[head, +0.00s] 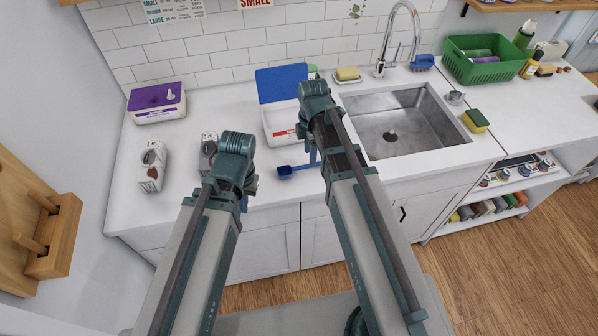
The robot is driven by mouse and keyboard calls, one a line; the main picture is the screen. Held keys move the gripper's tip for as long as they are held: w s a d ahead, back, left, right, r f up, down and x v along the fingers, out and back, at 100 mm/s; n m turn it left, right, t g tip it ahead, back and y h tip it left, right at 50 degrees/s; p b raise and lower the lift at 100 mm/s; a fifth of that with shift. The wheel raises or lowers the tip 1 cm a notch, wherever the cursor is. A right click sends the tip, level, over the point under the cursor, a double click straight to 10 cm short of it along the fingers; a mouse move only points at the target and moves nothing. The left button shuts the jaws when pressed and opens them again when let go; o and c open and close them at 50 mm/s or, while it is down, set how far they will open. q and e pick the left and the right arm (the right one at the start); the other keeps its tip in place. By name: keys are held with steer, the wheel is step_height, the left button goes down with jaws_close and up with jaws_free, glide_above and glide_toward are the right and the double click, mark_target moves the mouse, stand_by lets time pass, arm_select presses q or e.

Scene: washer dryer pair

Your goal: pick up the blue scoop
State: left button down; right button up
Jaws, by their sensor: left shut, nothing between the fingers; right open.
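The blue scoop (286,172) lies on the white counter, near its front edge, in front of the white box with the raised blue lid. Its bowl is to the left and its handle runs right toward my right arm. My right gripper (311,152) is mostly hidden behind its own arm. It is open, over or beside the handle end; I cannot tell whether it touches. My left gripper (250,184) shows only in part behind its arm, at the counter's front edge to the left of the scoop. It is shut and empty.
The white box (283,122) with blue lid (281,83) stands behind the scoop. Two cartons (152,166) (208,150) and a purple-topped box (157,102) stand left. A steel sink (401,126), yellow sponge (475,120) and green basket (484,62) are right.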

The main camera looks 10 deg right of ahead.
mark_target(302, 169)
steer(key=shift+d+f+b, duration=0.1)
steer(key=shift+f+b, duration=2.55)
steer(key=shift+r, duration=0.1)
jaws_close()
